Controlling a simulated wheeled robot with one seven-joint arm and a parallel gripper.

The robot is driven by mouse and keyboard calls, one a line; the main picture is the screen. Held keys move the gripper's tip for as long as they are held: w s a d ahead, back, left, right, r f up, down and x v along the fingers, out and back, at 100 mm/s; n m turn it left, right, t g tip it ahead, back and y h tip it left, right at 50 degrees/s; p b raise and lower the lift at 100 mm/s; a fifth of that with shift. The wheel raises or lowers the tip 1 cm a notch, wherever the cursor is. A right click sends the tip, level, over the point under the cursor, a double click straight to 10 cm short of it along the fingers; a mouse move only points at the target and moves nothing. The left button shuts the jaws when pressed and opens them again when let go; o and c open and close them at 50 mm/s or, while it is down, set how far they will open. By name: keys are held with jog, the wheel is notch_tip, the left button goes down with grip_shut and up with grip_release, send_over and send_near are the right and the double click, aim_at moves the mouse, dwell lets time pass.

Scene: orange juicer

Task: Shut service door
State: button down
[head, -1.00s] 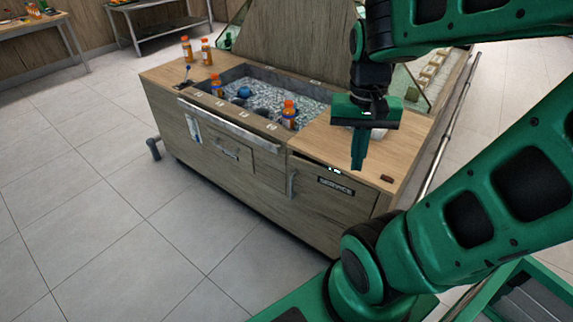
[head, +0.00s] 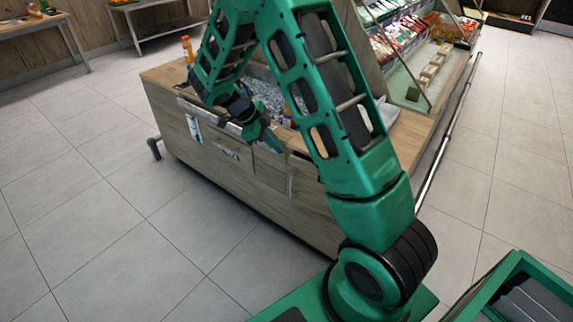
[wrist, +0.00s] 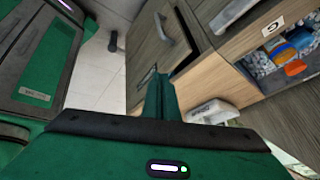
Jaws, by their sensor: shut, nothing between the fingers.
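The service door (head: 312,207) is the wooden panel at the right of the counter front in the head view. My arm hides much of it, including its label. In the wrist view the door (wrist: 188,28) shows with a metal handle (wrist: 165,31) and a dark label. A dark line runs along its top edge; I cannot tell how far it stands open. My gripper (head: 271,143) is shut and empty, near the counter's front top edge, left of the door's handle in the head view. In the wrist view its fingers (wrist: 161,80) overlap the door's top edge; contact is unclear.
The wooden counter (head: 163,73) holds a sunken basin of ice, largely behind my arm, and an orange bottle (head: 188,48). A white item (wrist: 210,111) lies on the countertop. A metal rail (head: 448,130) runs along the right side. The tiled floor in front is clear.

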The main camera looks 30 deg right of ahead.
jog(key=w+a+f+m, duration=0.3)
jog(key=f, duration=0.3)
jog(key=h, duration=0.1)
send_near(294, 170)
notch_tip(294, 170, down, 3)
jog(key=s+a, duration=0.1)
jog(key=s, duration=0.1)
jog(key=shift+w+d+f, duration=0.1)
jog(key=shift+w+d, duration=0.1)
jog(key=shift+d, duration=0.4)
jog(key=shift+w+d+f, duration=0.15)
jog(key=shift+w+d, duration=0.1)
jog(key=shift+d, duration=0.35)
jog(key=shift+w+d+f, duration=0.1)
jog(key=shift+w+d, duration=0.1)
jog(key=shift+d, duration=0.4)
